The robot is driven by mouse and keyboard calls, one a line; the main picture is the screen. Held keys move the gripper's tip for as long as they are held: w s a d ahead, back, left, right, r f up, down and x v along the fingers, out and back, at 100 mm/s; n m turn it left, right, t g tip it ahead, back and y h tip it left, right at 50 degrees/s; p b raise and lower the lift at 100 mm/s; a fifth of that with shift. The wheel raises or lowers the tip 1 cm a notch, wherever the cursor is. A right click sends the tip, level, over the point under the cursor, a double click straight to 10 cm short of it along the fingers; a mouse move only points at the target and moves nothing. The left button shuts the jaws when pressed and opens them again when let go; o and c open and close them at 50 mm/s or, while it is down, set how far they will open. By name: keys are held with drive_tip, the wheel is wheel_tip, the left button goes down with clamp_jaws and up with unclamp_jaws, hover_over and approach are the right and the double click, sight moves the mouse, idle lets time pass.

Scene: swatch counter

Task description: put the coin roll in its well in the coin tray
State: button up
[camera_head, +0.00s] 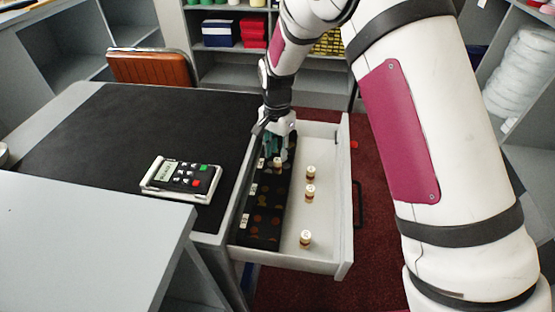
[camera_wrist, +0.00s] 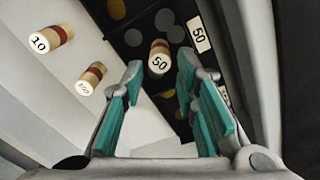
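A coin roll marked 50 (camera_wrist: 159,57), pale with a dark red band, stands upright over the black coin tray (camera_head: 244,243); it also shows in the head view (camera_head: 277,164). In the wrist view a white tray label marked 50 (camera_wrist: 200,34) is just right of it. How deep the roll sits in a well I cannot tell. My gripper (camera_wrist: 160,70) is open, its teal-padded fingers on either side of the roll's near end, with a gap at each side. In the head view my gripper (camera_head: 275,148) is above the tray's far end.
The tray lies along the left of an open drawer (camera_head: 329,262). Several other rolls stand on the drawer floor to its right, including one marked 10 (camera_wrist: 50,39) and another (camera_wrist: 90,79). A card terminal (camera_head: 181,180) lies on the black counter mat left of the drawer.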

wheel_tip(320, 180, up, 6)
drive_tip(key=shift+p, duration=0.35)
drive_tip(key=shift+r, duration=0.1)
wheel_tip(320, 180, up, 11)
drive_tip(key=n, duration=0.2)
hover_over(278, 160)
drive_tip(key=s+d, duration=0.6)
drive_tip(key=s+d+r+n, duration=0.1)
drive_tip(key=s+d+r, duration=0.4)
drive_tip(key=s+r, duration=0.3)
drive_tip(key=s+d+n, duration=0.2)
drive_tip(key=s+d, duration=0.1)
drive_tip(key=s, duration=0.9)
drive_tip(key=s+d+n+t, duration=0.1)
drive_tip(key=s+d+n, duration=0.2)
drive_tip(key=s, duration=1)
drive_tip(key=shift+d+r, duration=0.2)
drive_tip(key=shift+d, duration=0.05)
